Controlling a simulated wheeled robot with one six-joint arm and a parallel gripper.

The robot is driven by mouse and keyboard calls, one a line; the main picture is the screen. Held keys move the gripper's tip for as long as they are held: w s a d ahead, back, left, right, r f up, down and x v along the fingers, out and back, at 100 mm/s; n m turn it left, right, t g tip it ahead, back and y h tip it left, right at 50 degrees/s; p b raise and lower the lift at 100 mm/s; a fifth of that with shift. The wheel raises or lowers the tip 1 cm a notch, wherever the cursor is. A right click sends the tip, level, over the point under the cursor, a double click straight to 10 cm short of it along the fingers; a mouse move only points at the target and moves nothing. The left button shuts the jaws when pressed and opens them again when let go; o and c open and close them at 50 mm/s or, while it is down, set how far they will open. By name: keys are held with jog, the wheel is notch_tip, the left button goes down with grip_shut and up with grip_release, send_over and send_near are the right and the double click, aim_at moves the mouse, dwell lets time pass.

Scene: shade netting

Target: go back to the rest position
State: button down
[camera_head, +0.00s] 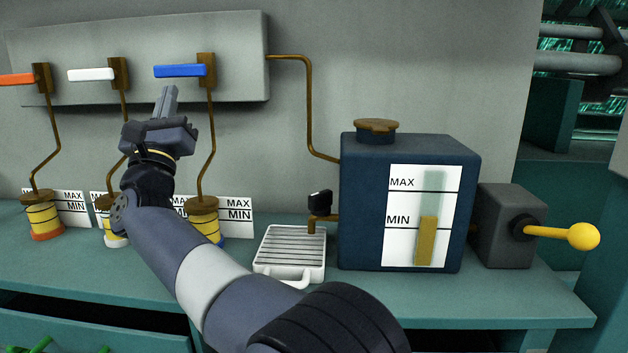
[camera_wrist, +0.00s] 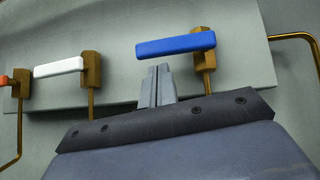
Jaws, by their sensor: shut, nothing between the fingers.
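My gripper (camera_head: 168,96) is raised in front of the grey wall panel, its fingers together and empty. In the head view its tips are just below the blue lever (camera_head: 181,71), between it and the white lever (camera_head: 92,75). The white lever (camera_wrist: 59,67) is to the left. An orange lever (camera_head: 16,79) is at the far left. All three levers lie about level, pointing left from brass valves.
A teal bench (camera_head: 400,308) carries yellow-banded pots (camera_head: 42,219) with MAX/MIN cards (camera_head: 238,218), partly hidden by my arm. A white drip tray (camera_head: 291,254) stands by a dark blue tank (camera_head: 362,205) with a gauge. A yellow-knobbed handle (camera_head: 582,236) sticks out at right.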

jog(key=d+f+n+g+y+p, duration=0.1)
jog(key=d+n+g+y+p, duration=0.2)
jog(key=n+y+p, duration=0.3)
jog(key=d+f+n+g+y+p, duration=0.1)
jog(key=d+n+g+y+p, duration=0.2)
jog(key=n+p, duration=0.9)
jog(key=g+y+p, duration=0.3)
jog(key=p, duration=0.1)
jog(key=shift+s+n, duration=0.25)
jog(key=shift+n, duration=0.05)
jog(key=shift+d+r+g+p, duration=0.15)
jog(key=shift+g+p, duration=0.15)
jog(key=shift+p, duration=0.35)
jog(key=shift+d+f+n+g+p, duration=0.3)
jog(key=shift+n+p, duration=0.3)
jog(key=shift+p, duration=0.4)
